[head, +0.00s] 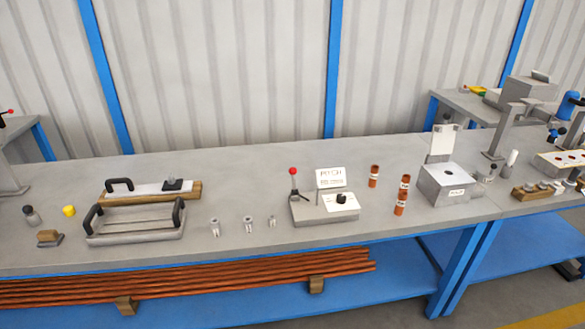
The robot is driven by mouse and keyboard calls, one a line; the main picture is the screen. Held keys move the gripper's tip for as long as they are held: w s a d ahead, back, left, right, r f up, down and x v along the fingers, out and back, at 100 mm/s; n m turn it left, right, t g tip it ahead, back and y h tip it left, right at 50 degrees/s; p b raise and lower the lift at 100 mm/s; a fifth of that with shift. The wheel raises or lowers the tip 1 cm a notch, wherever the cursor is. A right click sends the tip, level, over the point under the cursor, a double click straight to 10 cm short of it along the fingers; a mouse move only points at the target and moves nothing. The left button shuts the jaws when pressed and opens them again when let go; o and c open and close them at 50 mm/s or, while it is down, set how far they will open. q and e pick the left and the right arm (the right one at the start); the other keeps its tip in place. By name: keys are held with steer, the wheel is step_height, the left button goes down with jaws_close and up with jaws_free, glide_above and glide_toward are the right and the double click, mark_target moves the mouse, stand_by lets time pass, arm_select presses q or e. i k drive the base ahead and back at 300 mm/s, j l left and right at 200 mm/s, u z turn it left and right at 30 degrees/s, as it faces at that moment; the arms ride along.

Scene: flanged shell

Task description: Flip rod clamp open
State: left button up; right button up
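No part is clearly identifiable as the rod clamp. A grey fixture (325,207) at the middle of the bench has an upright lever with a red ball knob (293,171), a black knob (341,198) and a white sign (331,178). To its right, a grey block (447,185) with a round hole in its top has an upright plate (442,143) at its back. Long copper-coloured rods (190,288) lie on the lower shelf. Neither of my grippers shows in the head view.
The grey bench top (245,165) carries a tray with black handles (137,226), a wooden-edged board (150,191), several small metal fittings (249,224) and three copper-coloured cylinders (374,176). More equipment, including a grey stand (507,130), crowds the right. The back middle is clear.

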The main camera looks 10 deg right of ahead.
mark_target(292, 171)
steer(key=i+l+u, duration=0.1)
steer(key=l+u, duration=0.15)
steer(key=l, duration=0.45)
steer(key=l+u, duration=0.3)
steer(key=l, duration=0.35)
